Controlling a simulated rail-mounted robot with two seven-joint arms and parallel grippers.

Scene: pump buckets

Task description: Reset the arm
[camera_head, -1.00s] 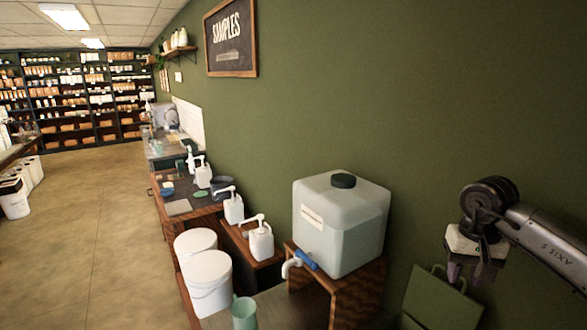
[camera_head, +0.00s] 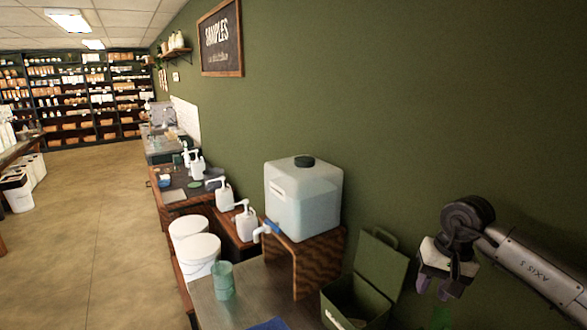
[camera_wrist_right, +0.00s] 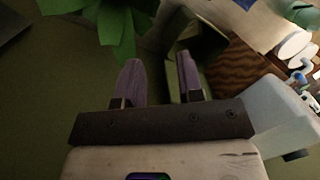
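My right gripper (camera_head: 434,284) is at the right of the head view, in front of the green wall and to the right of an open green box (camera_head: 362,296). In the right wrist view, its two purple fingers (camera_wrist_right: 160,80) stand apart with nothing between them, so it is open and empty. The green box shows partly behind the fingers there. My left gripper is in neither view.
A large translucent tank (camera_head: 303,200) with a blue tap stands on a wooden stand (camera_head: 315,262). A green cup (camera_head: 223,281), white buckets (camera_head: 200,256) and pump bottles (camera_head: 246,222) are left of it. Green leaves (camera_wrist_right: 115,25) hang near the fingers in the wrist view.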

